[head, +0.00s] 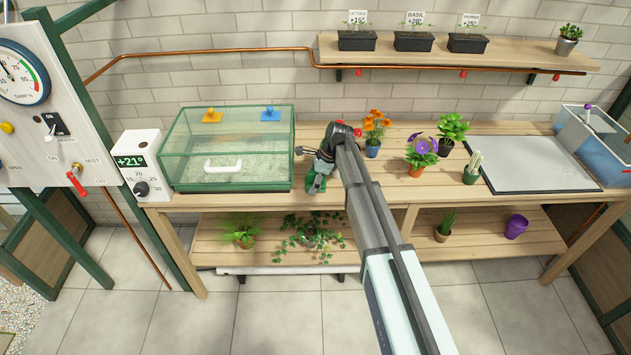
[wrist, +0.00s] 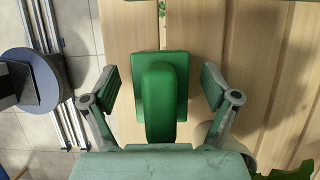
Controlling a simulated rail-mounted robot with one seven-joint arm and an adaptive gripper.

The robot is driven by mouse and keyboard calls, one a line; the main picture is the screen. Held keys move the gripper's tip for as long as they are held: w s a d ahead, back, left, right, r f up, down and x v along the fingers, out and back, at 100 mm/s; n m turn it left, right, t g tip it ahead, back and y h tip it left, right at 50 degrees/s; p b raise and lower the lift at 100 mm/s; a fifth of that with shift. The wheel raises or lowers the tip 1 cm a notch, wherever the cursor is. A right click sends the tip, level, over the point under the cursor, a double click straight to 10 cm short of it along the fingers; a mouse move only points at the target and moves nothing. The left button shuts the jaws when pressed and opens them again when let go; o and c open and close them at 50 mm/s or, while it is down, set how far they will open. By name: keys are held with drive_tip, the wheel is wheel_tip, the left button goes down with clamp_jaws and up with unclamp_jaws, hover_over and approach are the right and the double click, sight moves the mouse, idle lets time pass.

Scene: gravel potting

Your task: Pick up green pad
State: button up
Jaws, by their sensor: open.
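The green pad (wrist: 161,90) is a green block with a rounded grip on a flat plate, lying on the wooden bench. In the wrist view it sits between the two fingers of my gripper (wrist: 160,78), with a visible gap on each side. My gripper is open and above the pad, not touching it as far as I can see. In the head view my gripper (head: 319,172) is over the bench just right of the glass box, and the pad (head: 315,187) shows partly beneath it.
A glass box (head: 230,183) with a white handle stands close left. An orange-flowered pot (head: 373,148) stands right, with more potted plants beyond it. A grey mat (head: 530,179) and blue bin (head: 592,132) are farther right. A lower shelf (head: 205,248) carries plants.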

drive_tip(key=c, duration=1.2)
drive_tip(key=shift+c, duration=0.2)
drive_tip(key=shift+r, duration=0.1)
wheel_tip(320, 180, up, 20)
drive_tip(key=b, duration=0.4)
drive_tip(key=o, duration=0.5)
drive_tip(key=c, duration=0.4)
drive_tip(key=shift+o, duration=0.2)
drive_tip(key=shift+r, duration=0.1)
